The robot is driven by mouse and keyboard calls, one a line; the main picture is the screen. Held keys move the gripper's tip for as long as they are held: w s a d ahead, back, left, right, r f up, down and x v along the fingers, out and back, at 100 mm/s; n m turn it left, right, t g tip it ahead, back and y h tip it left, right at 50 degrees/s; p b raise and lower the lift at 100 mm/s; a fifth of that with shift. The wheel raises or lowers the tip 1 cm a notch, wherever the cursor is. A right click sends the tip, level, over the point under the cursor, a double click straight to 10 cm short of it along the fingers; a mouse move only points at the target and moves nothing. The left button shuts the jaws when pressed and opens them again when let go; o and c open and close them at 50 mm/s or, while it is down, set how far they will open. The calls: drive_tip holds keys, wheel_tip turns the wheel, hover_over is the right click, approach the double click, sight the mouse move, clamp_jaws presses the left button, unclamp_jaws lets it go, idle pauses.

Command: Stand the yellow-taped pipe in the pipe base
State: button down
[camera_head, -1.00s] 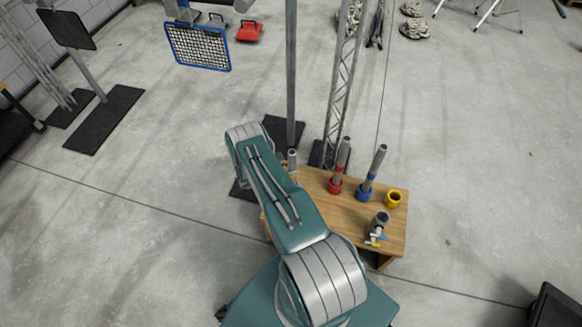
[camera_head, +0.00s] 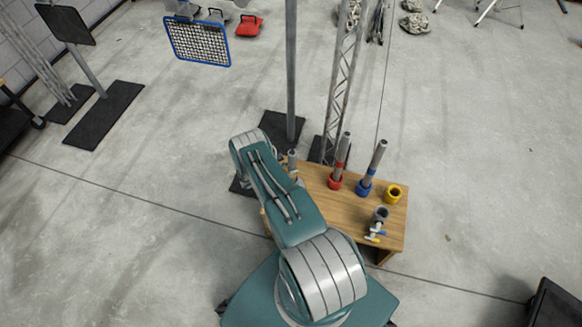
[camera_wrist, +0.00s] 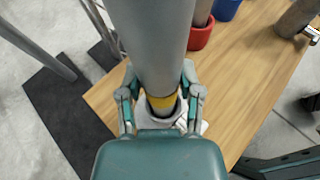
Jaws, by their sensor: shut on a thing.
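A grey pipe with a yellow tape band (camera_wrist: 160,60) runs through the middle of the wrist view. My gripper (camera_wrist: 161,98) is shut on it around the yellow band. A pale ring-shaped holder (camera_wrist: 148,121) shows around the pipe below the band. The pipe's lower end is hidden, so I cannot tell whether it sits in this holder. In the head view the pipe's top (camera_head: 292,156) shows beside my arm, near the table's left end, and my gripper is hidden there. The yellow pipe base (camera_head: 393,194) stands empty at the table's right side.
The wooden table (camera_head: 335,213) also holds a red base (camera_head: 335,182) and a blue base (camera_head: 363,188), each with a taped pipe standing in it. Metal posts (camera_head: 291,70) stand behind the table.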

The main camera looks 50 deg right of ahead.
drive_tip(key=shift+f, duration=0.2)
idle(0.6)
drive_tip(key=shift+c, duration=1)
unclamp_jaws()
drive_tip(key=v, duration=1.2)
drive_tip(key=shift+f, duration=0.1)
